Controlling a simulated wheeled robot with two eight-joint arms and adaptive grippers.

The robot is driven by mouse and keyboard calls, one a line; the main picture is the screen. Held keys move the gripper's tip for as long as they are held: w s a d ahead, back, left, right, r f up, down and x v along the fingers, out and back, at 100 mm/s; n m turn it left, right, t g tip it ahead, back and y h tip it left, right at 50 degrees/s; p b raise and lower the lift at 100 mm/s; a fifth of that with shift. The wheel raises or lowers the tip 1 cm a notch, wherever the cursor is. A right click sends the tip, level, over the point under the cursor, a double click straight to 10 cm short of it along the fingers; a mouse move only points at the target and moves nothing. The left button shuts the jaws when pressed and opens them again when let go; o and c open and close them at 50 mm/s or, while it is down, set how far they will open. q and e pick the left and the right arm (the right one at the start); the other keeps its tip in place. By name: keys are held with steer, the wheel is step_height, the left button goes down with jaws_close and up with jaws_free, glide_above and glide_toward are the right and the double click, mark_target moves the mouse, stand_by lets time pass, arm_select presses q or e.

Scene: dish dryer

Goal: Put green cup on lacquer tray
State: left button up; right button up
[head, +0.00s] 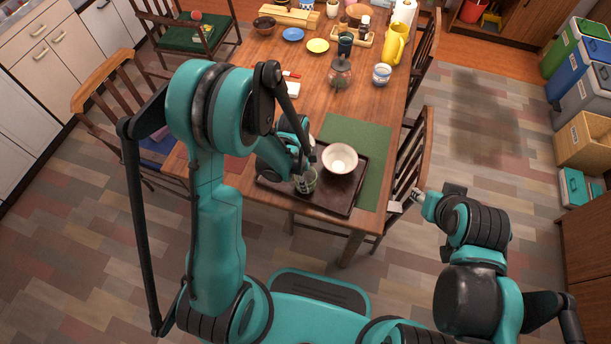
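The dark lacquer tray (338,196) lies at the near end of the wooden table, partly over a green mat. A greenish, see-through cup (306,185) is at the tray's near left part, upright or nearly so. A white bowl (340,158) sits on the tray to the right of the cup. My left gripper (303,172) points down at the cup, its fingertips at the cup's rim. Whether the fingers are closed on the cup is unclear, and so is whether it touches the tray. My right gripper (406,201) is empty beside the table's right edge, its fingertips apart.
The green mat (372,150) shows bare to the tray's right. A glass jar (340,74), a blue-white cup (381,75), a yellow pitcher (395,44) and small plates stand farther back. A chair (412,160) is close to my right gripper.

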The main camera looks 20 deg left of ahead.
arm_select(q)
steer(key=o, duration=0.4)
steer(key=shift+r, duration=0.1)
steer(key=shift+r+p, duration=0.3)
steer(key=shift+p, duration=0.05)
steer(key=s+a+r+n+t+p, duration=0.1)
steer(key=s+r+n+t, duration=0.1)
steer(key=r+n, duration=0.3)
steer(key=s+a+r+n+t+y+p, duration=0.1)
steer(key=s+r+n, duration=0.3)
steer(key=r, duration=0.9)
steer(key=s+a+r+n+t+p, duration=0.2)
steer(key=s+r+n+t, duration=0.2)
steer(key=r, duration=0.5)
steer(key=shift+a+n, duration=0.2)
steer(key=shift+n, duration=0.5)
steer(key=shift+a+n, duration=0.15)
steer(key=shift+n, duration=0.55)
steer(key=shift+f, duration=0.1)
